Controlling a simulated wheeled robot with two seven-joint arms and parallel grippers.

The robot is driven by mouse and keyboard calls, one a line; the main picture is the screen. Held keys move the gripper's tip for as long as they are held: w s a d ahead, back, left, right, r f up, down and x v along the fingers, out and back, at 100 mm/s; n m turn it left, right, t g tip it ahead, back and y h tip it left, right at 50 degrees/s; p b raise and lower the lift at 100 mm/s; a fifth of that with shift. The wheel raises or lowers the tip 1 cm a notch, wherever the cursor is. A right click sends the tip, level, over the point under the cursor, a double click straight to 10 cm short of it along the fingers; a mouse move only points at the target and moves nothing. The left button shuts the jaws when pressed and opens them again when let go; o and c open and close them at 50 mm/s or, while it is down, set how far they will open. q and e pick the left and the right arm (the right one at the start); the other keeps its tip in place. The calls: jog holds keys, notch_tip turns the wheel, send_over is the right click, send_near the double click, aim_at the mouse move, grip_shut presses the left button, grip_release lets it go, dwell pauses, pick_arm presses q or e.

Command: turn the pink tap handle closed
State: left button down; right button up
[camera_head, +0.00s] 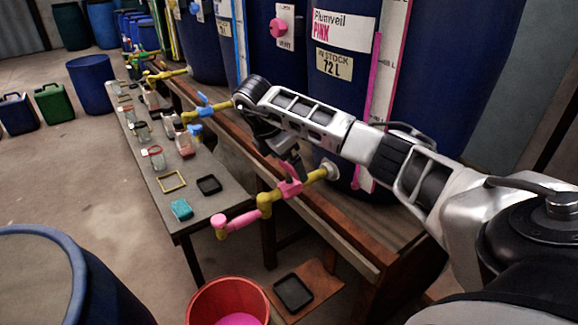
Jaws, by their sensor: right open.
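The pink tap handle (290,187) sits on a yellow pipe tap that comes out of the blue vat labelled "Plumveil PINK" (343,30). The tap runs left through a yellow elbow (264,205) to a pink spout piece (238,220). My right gripper (289,166) points down, open, right at the handle from above. Its fingers partly hide the handle, and I cannot tell whether they touch it. My left gripper is not in view.
A red bucket (203,302) with pink liquid (241,320) stands on the floor below the spout. A black tray (294,292) lies beside it. A bench (225,204) with jars, a teal sponge (181,209) and small trays is at left. A blue-handled tap (213,106) is farther back.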

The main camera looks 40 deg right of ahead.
pick_arm(q)
jog(key=p, duration=0.2)
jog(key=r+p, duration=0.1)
jog(key=p, duration=0.1)
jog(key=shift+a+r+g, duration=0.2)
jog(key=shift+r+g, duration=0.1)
pick_arm(e)
jog(key=v, duration=1.3)
